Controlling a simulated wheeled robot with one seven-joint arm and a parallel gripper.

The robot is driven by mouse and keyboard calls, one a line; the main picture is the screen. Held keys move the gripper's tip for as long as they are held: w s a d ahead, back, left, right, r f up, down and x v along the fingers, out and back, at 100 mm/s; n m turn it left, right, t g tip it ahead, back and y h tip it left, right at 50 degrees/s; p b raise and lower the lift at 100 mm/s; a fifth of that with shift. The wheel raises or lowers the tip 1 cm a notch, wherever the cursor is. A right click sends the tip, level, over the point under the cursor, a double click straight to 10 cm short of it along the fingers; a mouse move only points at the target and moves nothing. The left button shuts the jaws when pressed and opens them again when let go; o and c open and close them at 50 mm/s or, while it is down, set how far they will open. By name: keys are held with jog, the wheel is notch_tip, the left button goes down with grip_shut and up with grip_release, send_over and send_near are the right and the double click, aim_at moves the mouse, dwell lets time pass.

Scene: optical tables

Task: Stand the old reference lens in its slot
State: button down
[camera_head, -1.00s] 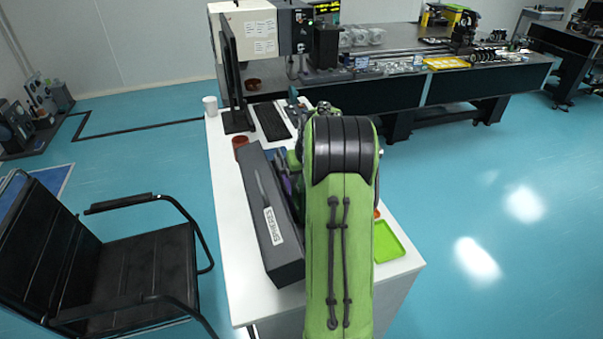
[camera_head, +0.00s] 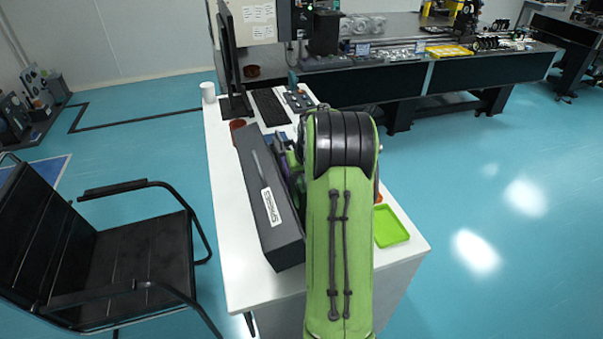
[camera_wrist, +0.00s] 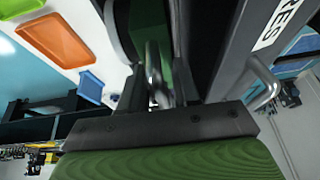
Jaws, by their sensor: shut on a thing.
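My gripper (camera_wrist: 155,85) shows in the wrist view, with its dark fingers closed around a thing. That thing has a grey metal part between the fingers and a dark curved edge with green beyond it (camera_wrist: 150,25); I take it for the old reference lens, though most of it is blurred or covered. In the head view my green arm hides both gripper and lens. The gripper is close beside the long dark box marked SPARES, which fills the upper right of the wrist view. I cannot make out the slot in either view.
The long dark SPARES box (camera_head: 268,200) lies on the white desk (camera_head: 238,270). A green tray (camera_head: 390,226) sits at the right edge. A monitor (camera_head: 233,65), keyboard (camera_head: 270,107) and white cup (camera_head: 208,92) stand behind. A black chair (camera_head: 140,250) is at the left.

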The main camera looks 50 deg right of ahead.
aim_at(302, 185)
jog(key=shift+f+b, duration=1.35)
jog(key=shift+f, duration=0.6)
jog(key=shift+f+b, duration=0.3)
jog(key=shift+f, duration=0.1)
jog(key=c, duration=0.7)
grip_release()
jog(key=shift+c, duration=0.2)
jog(key=shift+o, duration=0.3)
jog(key=o, duration=0.7)
jog(key=shift+r, duration=0.1)
jog(key=shift+r+p, duration=3.45)
jog(key=shift+r, duration=0.95)
